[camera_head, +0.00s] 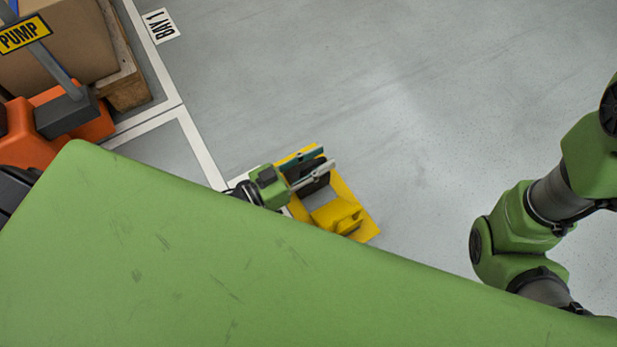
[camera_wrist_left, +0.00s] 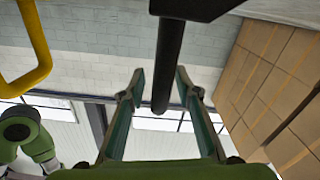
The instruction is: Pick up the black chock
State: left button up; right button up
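The black chock (camera_head: 318,183) sits low in a yellow holder (camera_head: 364,231), partly hidden by my left gripper (camera_head: 322,157). In the left wrist view a dark bar (camera_wrist_left: 168,62), which looks like the chock's handle, shows between the finger lines of my left gripper (camera_wrist_left: 160,75). The fingers are apart, and a gap shows on the left of the bar. I cannot tell whether either finger touches it. My right arm shows at the right of the head view, but its gripper is out of view.
A yellow chock (camera_head: 338,215) sits beside the black one; a yellow loop (camera_wrist_left: 30,55) shows in the wrist view. A cardboard box (camera_head: 68,40) on a wooden pallet (camera_head: 128,90) and an orange carrier (camera_head: 25,145) stand at left. Floor beyond the holder is clear.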

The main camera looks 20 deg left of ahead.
pick_arm(q)
jog(key=shift+b+x, duration=0.6)
jog(key=shift+x, duration=0.95)
jog(key=shift+c, duration=0.3)
grip_shut()
jog(key=shift+r, duration=0.15)
